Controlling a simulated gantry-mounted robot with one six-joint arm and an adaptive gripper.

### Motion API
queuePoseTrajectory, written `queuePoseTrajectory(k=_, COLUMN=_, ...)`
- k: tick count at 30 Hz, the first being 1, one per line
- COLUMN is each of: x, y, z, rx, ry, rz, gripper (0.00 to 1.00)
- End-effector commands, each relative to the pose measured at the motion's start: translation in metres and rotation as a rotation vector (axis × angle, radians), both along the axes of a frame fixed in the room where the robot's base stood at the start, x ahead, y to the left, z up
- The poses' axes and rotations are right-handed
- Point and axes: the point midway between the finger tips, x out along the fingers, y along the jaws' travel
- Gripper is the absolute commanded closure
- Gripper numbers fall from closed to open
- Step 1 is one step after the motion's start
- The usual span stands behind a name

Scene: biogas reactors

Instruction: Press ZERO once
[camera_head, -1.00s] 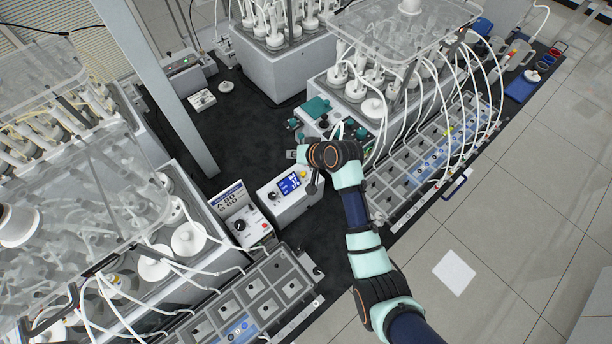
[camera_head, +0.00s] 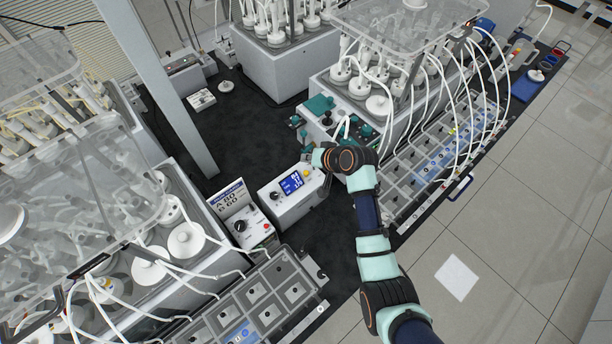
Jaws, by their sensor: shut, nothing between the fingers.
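A small white box with a blue lit display (camera_head: 291,183) stands on the dark bench mat at the middle of the view. A yellow button (camera_head: 307,173) and a dark knob (camera_head: 275,195) sit on its top panel. No ZERO label is legible at this size.
Reactor racks with white tubes (camera_head: 366,90) stand behind and right. A grey tray (camera_head: 262,298) lies in front. The dark mat (camera_head: 245,125) behind is mostly clear.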

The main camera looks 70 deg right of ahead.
Motion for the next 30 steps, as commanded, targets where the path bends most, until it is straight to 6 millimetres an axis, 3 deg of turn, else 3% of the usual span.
queuePoseTrajectory(k=1, x=0.0, y=0.0, z=-0.017, rx=0.0, ry=0.0, rz=0.0, gripper=1.0)
queuePoseTrajectory(k=3, x=0.0, y=0.0, z=-0.027, rx=0.0, ry=0.0, rz=0.0, gripper=1.0)
queuePoseTrajectory(k=9, x=0.0, y=0.0, z=-0.046, rx=0.001, ry=0.0, rz=-0.001, gripper=1.0)
queuePoseTrajectory(k=30, x=0.0, y=0.0, z=-0.048, rx=0.0, ry=0.0, rz=0.0, gripper=1.0)
